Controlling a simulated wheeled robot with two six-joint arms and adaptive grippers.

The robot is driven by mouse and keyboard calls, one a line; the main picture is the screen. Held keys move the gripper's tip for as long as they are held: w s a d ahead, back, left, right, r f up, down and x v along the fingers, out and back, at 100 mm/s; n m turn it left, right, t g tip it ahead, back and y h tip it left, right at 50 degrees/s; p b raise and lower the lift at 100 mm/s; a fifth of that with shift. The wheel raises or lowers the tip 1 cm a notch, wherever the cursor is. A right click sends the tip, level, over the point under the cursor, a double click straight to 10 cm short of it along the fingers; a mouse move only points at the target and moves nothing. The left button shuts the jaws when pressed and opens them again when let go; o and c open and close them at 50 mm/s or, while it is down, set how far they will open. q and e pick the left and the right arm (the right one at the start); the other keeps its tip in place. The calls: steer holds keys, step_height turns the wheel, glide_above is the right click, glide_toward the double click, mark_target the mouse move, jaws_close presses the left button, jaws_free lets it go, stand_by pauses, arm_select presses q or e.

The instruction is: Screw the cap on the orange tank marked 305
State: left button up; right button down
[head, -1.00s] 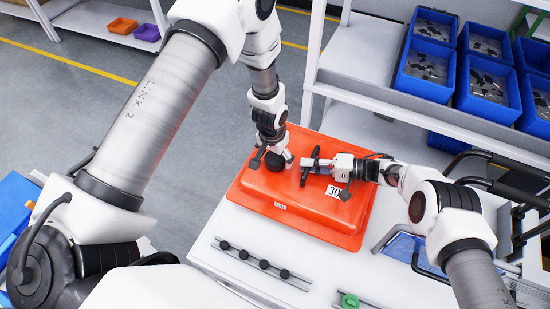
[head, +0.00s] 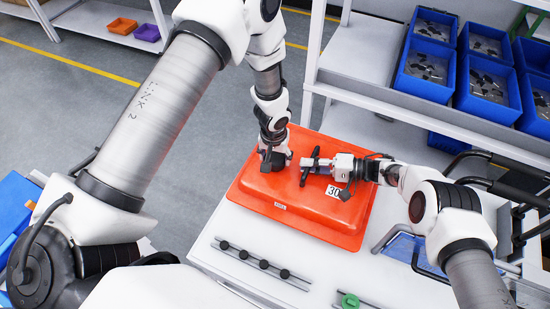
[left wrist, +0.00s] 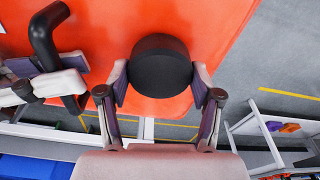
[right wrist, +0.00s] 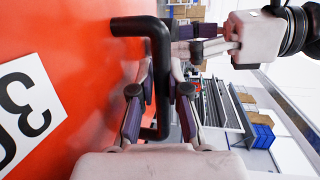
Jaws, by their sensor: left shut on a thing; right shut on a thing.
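The orange tank (head: 300,212) lies flat on the white table, with a white label (head: 333,191) reading "30" and the rest hidden by my right gripper. My left gripper (head: 272,158) points down over the tank's far left part, its fingers shut on the round black cap (left wrist: 160,66). The cap is at the tank's top surface; whether it touches the neck under it is hidden. My right gripper (head: 314,168) is shut on the tank's black bent handle (right wrist: 160,50), to the right of the cap. The label also shows in the right wrist view (right wrist: 28,115).
A rail with several black knobs (head: 263,264) and a green part (head: 350,300) lie at the table's front. Blue bins (head: 428,67) of dark parts stand on the white shelf at the back right.

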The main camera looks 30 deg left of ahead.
arm_select(q)
steer(key=m+h, duration=0.1)
steer(key=m, duration=0.5)
steer(key=shift+m, duration=0.3)
steer(key=m, duration=0.3)
steer(key=shift+f, duration=0.1)
steer(key=m, duration=0.5)
steer(key=shift+g+h, duration=0.3)
steer(key=shift+g, duration=0.1)
steer(key=o, duration=1.1)
steer(key=shift+o, duration=0.2)
